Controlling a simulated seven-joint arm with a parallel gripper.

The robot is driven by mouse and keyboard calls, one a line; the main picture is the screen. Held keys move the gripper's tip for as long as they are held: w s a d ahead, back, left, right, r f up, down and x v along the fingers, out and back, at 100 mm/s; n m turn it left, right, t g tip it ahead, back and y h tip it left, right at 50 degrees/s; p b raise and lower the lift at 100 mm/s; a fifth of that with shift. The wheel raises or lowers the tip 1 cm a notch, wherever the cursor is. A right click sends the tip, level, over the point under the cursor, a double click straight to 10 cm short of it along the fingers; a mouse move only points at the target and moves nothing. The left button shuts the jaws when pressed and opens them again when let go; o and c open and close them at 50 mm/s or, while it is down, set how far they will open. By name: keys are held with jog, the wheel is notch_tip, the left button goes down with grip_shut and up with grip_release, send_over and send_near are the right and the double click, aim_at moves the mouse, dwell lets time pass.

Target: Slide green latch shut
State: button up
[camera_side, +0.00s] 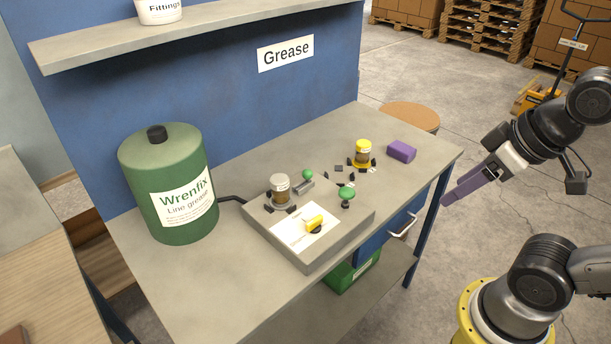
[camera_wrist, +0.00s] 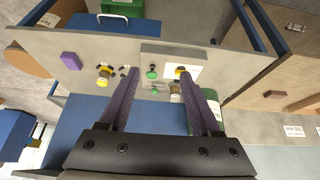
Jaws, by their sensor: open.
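A grey box (camera_side: 335,238) on the workbench carries two green knobs. One green ball knob (camera_side: 307,174) sits by a small metal slide (camera_side: 303,186); the other, a domed green knob (camera_side: 346,193), stands on a dark stem near the right edge. I cannot tell for certain which is the latch, nor its exact position. In the wrist view the two show small between my fingers, at the domed knob (camera_wrist: 152,75) and ball knob (camera_wrist: 155,91). My gripper (camera_side: 449,199) has purple fingers, open and empty, held off the bench's right end, well apart from the box. It fills the lower wrist view (camera_wrist: 159,72).
A yellow-capped jar (camera_side: 362,152) and purple block (camera_side: 402,151) stand behind right. A green grease drum (camera_side: 168,185) stands left. The front bench top is clear.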

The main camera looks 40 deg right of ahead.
jog(key=w+d+r+n+h, duration=0.1)
jog(key=w+d+r+n, duration=0.15)
jog(key=w+r, duration=0.45)
jog(key=n+g+h, duration=0.2)
jog(key=n+g, duration=0.1)
jog(key=n, duration=0.3)
send_over(307, 171)
jog(key=s+a, duration=0.4)
notch_tip(307, 171, down, 11)
jog(key=x, duration=1.3)
jog(key=shift+w+d+f, duration=0.1)
jog(key=shift+w+d, duration=0.15)
jog(key=shift+w, duration=0.15)
grip_shut()
